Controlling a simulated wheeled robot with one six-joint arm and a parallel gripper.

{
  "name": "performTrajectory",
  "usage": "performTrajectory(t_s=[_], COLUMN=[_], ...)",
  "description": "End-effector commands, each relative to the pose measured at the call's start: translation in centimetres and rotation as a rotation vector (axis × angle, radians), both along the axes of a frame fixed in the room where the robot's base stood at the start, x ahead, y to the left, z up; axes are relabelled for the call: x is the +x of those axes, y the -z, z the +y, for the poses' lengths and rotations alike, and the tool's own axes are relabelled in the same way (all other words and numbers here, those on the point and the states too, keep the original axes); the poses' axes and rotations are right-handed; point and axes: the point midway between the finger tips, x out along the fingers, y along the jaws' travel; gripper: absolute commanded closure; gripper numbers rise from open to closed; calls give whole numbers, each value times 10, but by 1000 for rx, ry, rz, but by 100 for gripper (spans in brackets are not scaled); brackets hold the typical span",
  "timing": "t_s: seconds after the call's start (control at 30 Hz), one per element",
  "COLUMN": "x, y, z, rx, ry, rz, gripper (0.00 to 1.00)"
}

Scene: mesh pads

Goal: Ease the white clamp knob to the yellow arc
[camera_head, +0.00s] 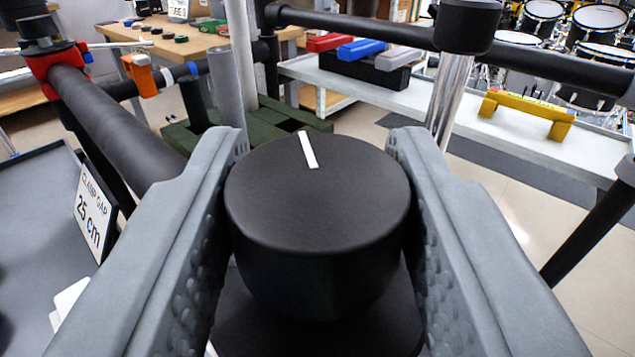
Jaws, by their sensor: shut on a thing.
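A round black knob (315,215) with a short white pointer line on its top fills the middle of the view. The line points away from me and slightly left. I see no white knob, and no yellow arc shows around this one. My gripper (318,150) has one grey finger on each side of the knob and is shut on it. The inner finger pads are dimpled. The lower part of the knob and much of its dark base are hidden or in shadow.
A dark bar (115,125) runs close by on the left, near a sign (92,210) reading "CLAMP GAP 25 cm". Another dark bar (400,32) crosses behind. A white shelf (470,120) at the right bears a yellow bracket-like piece (527,112). Drums stand farther back.

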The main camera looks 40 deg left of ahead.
Motion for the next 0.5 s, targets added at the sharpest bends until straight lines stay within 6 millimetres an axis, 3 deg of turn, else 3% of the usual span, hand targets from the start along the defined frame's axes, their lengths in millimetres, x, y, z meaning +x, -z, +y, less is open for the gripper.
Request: performTrajectory(t_s=[0.5], x=[1], y=[-1], z=[0], rx=[0], ry=[-174], rz=[-1], gripper=[86])
